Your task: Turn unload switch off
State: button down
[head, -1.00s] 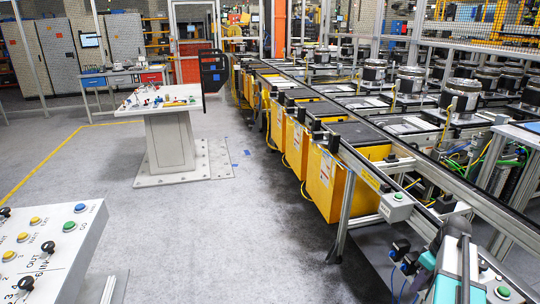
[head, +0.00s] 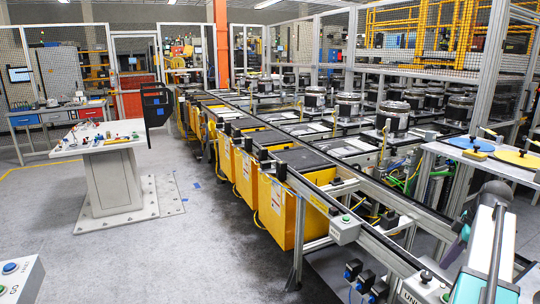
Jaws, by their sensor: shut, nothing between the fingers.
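A grey control box (head: 413,289) sits at the lower right on the conveyor's near end, cut by the bottom edge. Letters that seem to begin "UN" show on its front. A black switch knob (head: 427,277) stands on top, with a green button (head: 446,298) beside it. I cannot tell which position the knob is in. My teal and grey arm is just right of the box. My gripper is not in view.
Another grey box with a green button (head: 345,230) hangs on the conveyor rail. Yellow bins (head: 285,215) line the conveyor. A white pedestal table (head: 112,180) stands left, a button panel (head: 18,280) lower left. Grey floor between is clear.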

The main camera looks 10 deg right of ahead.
aim_at(426, 278)
jog(key=shift+f, duration=0.1)
jog(key=shift+f+b, duration=1.55)
jog(key=shift+f, duration=1.9)
jog(key=shift+w+a, duration=0.1)
jog(key=shift+w, duration=0.2)
jog(key=shift+w+d+p, duration=0.65)
jog(key=shift+d, duration=0.15)
jog(key=shift+s+d, duration=0.3)
jog(key=shift+d, duration=0.05)
